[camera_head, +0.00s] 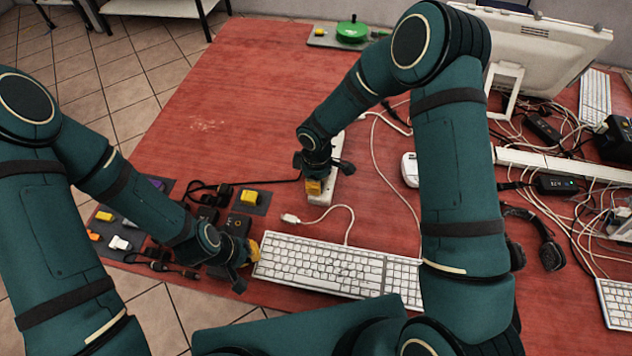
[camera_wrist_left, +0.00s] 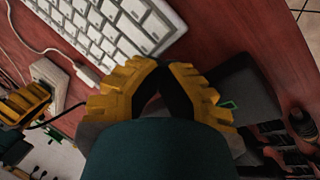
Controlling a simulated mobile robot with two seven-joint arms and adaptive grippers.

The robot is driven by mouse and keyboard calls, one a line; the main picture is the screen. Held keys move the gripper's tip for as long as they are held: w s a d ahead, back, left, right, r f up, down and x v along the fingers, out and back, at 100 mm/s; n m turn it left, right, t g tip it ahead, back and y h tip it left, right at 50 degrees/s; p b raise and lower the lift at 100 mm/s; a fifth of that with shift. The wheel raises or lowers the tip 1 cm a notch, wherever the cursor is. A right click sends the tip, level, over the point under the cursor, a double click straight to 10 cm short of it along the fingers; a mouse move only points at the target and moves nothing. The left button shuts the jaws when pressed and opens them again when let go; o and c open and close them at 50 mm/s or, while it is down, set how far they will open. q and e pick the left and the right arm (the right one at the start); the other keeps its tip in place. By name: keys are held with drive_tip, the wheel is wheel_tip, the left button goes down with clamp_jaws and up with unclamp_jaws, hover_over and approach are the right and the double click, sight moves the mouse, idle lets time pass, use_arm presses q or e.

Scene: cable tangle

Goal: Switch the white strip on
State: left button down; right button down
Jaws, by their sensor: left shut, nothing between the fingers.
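A white power strip (camera_head: 323,197) lies on the red table in the middle of the head view, partly covered by my right gripper. My right gripper (camera_head: 314,187) is over it, its yellow fingertips low at the strip; whether they touch it I cannot tell. In the left wrist view the strip (camera_wrist_left: 50,78) shows at the left edge, beside the yellow fingers of my right gripper (camera_wrist_left: 25,106). My left gripper (camera_head: 252,252) is shut and empty, at the left end of the white keyboard (camera_head: 335,268). The strip's switch cannot be made out.
A white plug (camera_head: 290,218) on a cord lies behind the keyboard. Dark mats with adapters and small coloured blocks (camera_head: 104,216) lie at left. A white mouse (camera_head: 410,170), another white strip (camera_head: 560,165), tangled cables and a headset (camera_head: 540,240) are at right.

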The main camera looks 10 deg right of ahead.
use_arm(q)
drive_tip(key=shift+a+f, duration=0.15)
drive_tip(key=shift+f, duration=0.1)
use_arm(e)
drive_tip(key=shift+s+f, duration=0.3)
drive_tip(key=shift+f, duration=0.1)
use_arm(q)
drive_tip(key=shift+f+b, duration=0.1)
drive_tip(key=shift+b, duration=0.2)
use_arm(e)
drive_tip(key=shift+f, duration=0.15)
use_arm(q)
drive_tip(key=shift+w+f, duration=0.1)
drive_tip(key=shift+f, duration=0.05)
use_arm(e)
drive_tip(key=shift+s, duration=0.25)
use_arm(q)
drive_tip(key=shift+f, duration=0.1)
use_arm(e)
drive_tip(key=shift+s+a+r, duration=0.2)
drive_tip(key=shift+s+a, duration=0.05)
drive_tip(key=shift+s, duration=0.25)
wheel_tip(320, 180, up, 9)
drive_tip(key=w, duration=0.1)
drive_tip(key=shift+d, duration=0.2)
drive_tip(key=shift+f, duration=0.1)
